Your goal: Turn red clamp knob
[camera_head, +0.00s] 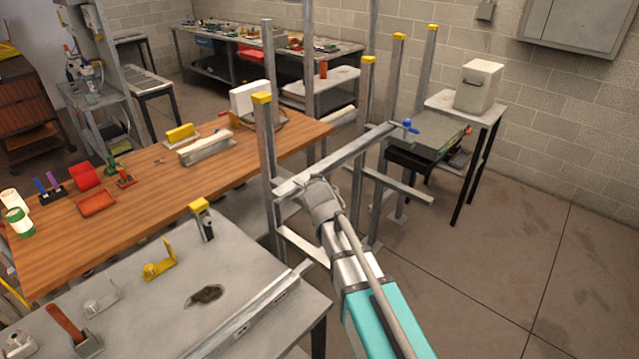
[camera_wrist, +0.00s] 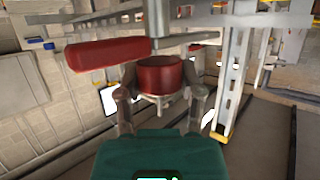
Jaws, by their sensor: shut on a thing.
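The red clamp knob (camera_wrist: 160,76) is a short round red cylinder in the middle of the wrist view. My gripper (camera_wrist: 161,82) has one finger on each side of it and is shut on it. A long red handle (camera_wrist: 108,53) reaches left from just above the knob, beside a grey metal bar. In the head view my gripper (camera_head: 318,192) is at the near end of a horizontal bar (camera_head: 338,160) on the metal rack. The knob is hidden there behind my wrist.
A blue knob (camera_head: 410,126) sits at the bar's far end. A wooden bench (camera_head: 140,213) and a grey table (camera_head: 140,320) are at left. Floor at right (camera_head: 520,260) is clear.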

